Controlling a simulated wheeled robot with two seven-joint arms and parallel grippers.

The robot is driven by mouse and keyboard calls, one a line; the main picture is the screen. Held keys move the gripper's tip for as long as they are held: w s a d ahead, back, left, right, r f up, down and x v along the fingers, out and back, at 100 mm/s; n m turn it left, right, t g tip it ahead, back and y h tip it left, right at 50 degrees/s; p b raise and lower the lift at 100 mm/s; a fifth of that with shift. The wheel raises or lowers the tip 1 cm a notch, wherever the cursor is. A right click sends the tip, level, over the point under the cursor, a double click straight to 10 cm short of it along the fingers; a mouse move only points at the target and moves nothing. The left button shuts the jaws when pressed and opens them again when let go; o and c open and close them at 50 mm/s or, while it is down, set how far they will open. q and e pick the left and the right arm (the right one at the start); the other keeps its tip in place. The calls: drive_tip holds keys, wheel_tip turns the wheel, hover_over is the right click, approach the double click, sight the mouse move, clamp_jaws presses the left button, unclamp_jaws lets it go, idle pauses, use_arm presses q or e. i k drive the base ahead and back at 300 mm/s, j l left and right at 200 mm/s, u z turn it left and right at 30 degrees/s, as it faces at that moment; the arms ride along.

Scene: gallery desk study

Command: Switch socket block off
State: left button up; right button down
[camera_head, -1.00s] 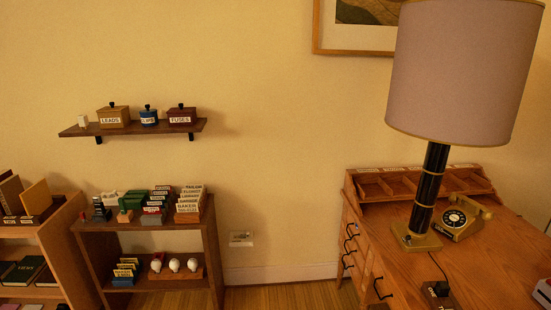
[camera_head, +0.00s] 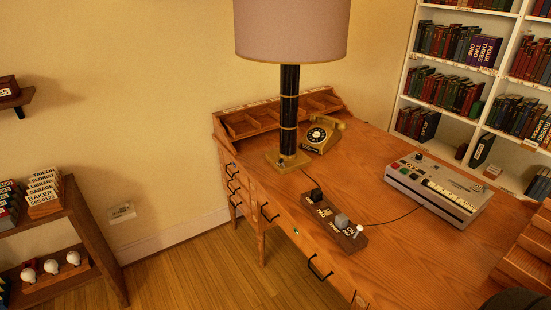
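The socket block (camera_head: 350,242) is a dark wooden strip near the front edge of the desk. A black plug (camera_head: 316,194) and a grey plug (camera_head: 342,220) sit in it. A small white-tipped switch (camera_head: 359,229) stands at its right end, next to a label that seems to read ON. Cords run from the plugs to the lamp and to the grey console. Neither of my grippers is clearly in view. A dark rounded shape at the bottom right corner is too cropped to identify.
The desk (camera_head: 395,160) holds a tall lamp (camera_head: 289,110), a gold telephone (camera_head: 322,134) and a grey console (camera_head: 440,188). Wooden steps (camera_head: 528,245) stand at the right edge. Drawer handles jut from the desk front. Floor (camera_head: 200,270) is clear between desk and low shelf.

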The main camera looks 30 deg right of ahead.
sight(359, 227)
drive_tip(key=z, duration=1.25)
